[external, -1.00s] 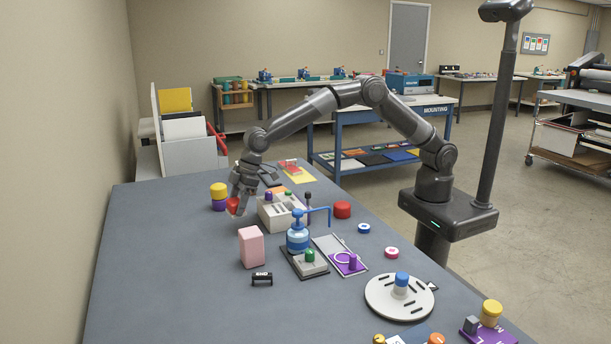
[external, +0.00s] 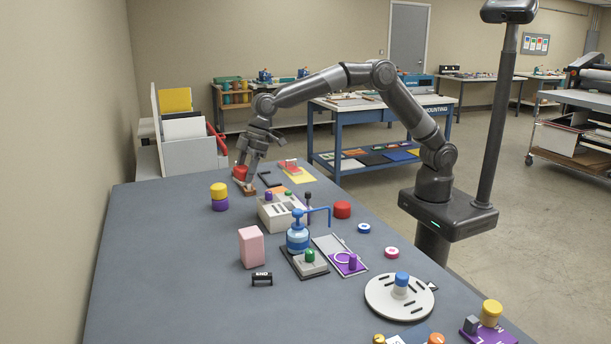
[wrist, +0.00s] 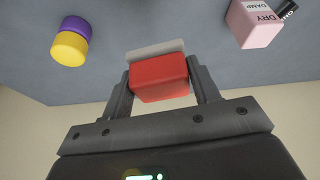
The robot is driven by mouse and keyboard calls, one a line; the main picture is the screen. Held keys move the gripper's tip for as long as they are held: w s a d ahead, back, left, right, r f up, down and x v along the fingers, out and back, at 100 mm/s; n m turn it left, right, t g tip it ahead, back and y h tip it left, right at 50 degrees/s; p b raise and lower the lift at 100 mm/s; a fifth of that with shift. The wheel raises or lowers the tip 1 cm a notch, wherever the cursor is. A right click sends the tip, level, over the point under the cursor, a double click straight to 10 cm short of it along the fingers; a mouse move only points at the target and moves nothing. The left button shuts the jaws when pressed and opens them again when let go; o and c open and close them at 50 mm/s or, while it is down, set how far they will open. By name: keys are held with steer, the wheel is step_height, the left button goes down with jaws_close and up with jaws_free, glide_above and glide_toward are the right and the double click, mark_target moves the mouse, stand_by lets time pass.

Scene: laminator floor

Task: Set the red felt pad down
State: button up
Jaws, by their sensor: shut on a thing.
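The red felt pad (external: 240,173) is a small red block at the far left of the table. In the wrist view the pad (wrist: 160,78) sits between the two fingers. My gripper (external: 243,174) is shut on it, over a small brown-and-white piece (external: 244,188) on the table. In the wrist view a pale grey strip (wrist: 150,48) shows just beyond the pad. The fingers and pad hide part of what is beneath, so I cannot tell whether the pad touches the piece.
A yellow-over-purple stack (external: 219,197) stands just in front of the pad. A white slotted box (external: 282,212) is to the right, with a pink block (external: 251,247) nearer the camera. A yellow card (external: 300,175) lies at the back. The table's left front is clear.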

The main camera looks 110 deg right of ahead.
steer(key=s+a+n+y, duration=0.1)
steer(key=a+n, duration=0.2)
steer(key=a, duration=1.1)
steer(key=n+g+y, duration=0.1)
steer(key=n, duration=0.2)
glide_above(307, 302)
steer(key=s+d, duration=0.1)
step_height(307, 302, down, 12)
steer(key=shift+d+r, duration=0.1)
steer(key=shift+f, duration=2.1)
steer(key=o, duration=1)
steer(key=shift+f, duration=0.15)
